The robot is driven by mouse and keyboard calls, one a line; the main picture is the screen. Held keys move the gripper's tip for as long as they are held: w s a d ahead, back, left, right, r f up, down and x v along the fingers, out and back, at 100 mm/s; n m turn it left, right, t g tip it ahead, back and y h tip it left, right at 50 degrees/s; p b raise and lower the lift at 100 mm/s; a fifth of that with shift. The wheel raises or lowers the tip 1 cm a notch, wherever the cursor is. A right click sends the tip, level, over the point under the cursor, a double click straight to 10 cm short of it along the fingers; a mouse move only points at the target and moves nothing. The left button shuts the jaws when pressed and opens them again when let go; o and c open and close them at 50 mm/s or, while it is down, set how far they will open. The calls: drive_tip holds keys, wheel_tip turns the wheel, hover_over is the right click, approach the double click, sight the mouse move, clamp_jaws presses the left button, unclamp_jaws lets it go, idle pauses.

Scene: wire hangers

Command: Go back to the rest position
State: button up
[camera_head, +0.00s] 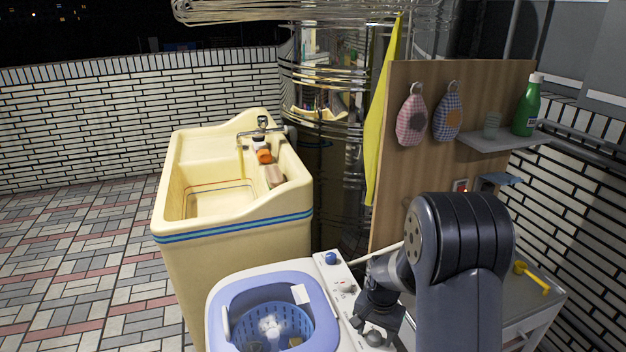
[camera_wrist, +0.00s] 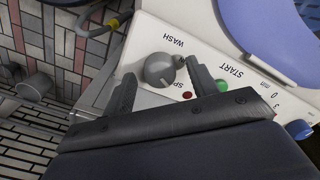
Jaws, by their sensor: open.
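My gripper (camera_head: 378,325) is over the control panel of the washing machine, with my dark arm reaching down from the right. In the wrist view my gripper (camera_wrist: 160,72) has its two fingers apart, one on each side of a grey round knob (camera_wrist: 158,68) by the word WASH. I cannot tell whether the fingers touch the knob. Nothing is held. The white and lilac washing machine (camera_head: 228,290) has its lid area open, with a blue basket inside holding some items.
A cream sink (camera_head: 230,255) stands left of the washer. A wooden board (camera_head: 385,150) with hanging mitts and a shelf (camera_head: 490,140) with a green bottle (camera_head: 527,105) rises behind my arm. A small table (camera_head: 540,300) with a yellow scoop is at right. Tiled floor at left is clear.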

drive_tip(key=n+p, duration=0.1)
drive_tip(key=n, duration=0.4)
drive_tip(key=shift+n, duration=0.3)
drive_tip(key=n+p, duration=0.1)
drive_tip(key=n, duration=0.4)
drive_tip(key=shift+n, duration=0.3)
